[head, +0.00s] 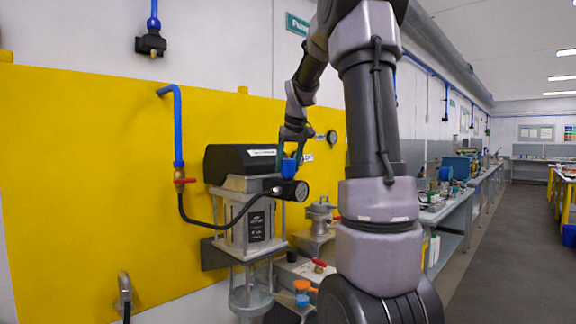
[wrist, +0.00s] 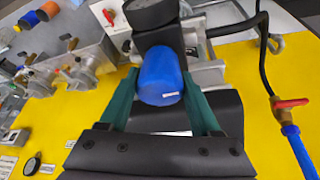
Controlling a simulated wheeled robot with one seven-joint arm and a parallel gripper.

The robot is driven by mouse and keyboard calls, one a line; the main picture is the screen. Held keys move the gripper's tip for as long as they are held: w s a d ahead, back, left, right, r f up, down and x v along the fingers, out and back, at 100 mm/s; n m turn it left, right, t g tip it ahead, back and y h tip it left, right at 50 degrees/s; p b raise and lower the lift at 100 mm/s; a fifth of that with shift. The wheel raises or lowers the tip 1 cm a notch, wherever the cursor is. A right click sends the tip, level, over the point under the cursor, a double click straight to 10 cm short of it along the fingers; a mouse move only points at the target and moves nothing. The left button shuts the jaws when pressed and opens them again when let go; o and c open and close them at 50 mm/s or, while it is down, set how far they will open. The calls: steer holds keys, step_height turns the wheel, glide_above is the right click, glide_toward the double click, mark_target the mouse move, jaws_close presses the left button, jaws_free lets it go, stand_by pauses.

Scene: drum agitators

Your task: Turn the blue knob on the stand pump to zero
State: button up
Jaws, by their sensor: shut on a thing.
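The stand pump (head: 245,200) is mounted on the yellow wall panel, with a black motor housing on top and a grey frame below. Its blue knob (head: 288,168) sits beside a round black gauge (head: 294,190). In the wrist view the blue knob (wrist: 160,76) is a rounded cylinder with a small white mark near its lower end. My gripper (wrist: 157,88) has its two green fingers on either side of the knob, shut on it. In the head view my gripper (head: 289,150) reaches the knob from above, and the fingers partly hide it.
A black hose (head: 215,227) runs from the pump to a red-handled valve (head: 185,181) on a blue pipe (head: 178,125). Metal fittings (head: 320,214) and orange and blue caps (head: 302,292) stand at right of the pump. A bench (head: 447,205) runs along the wall; the aisle floor is clear.

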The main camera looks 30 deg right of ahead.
steer(key=shift+n+y, duration=0.7)
steer(key=shift+n, duration=1.3)
steer(key=o, duration=1.3)
steer(key=shift+o, duration=0.2)
steer(key=v, duration=1)
steer(key=shift+d+r, duration=0.2)
steer(key=shift+r, duration=0.25)
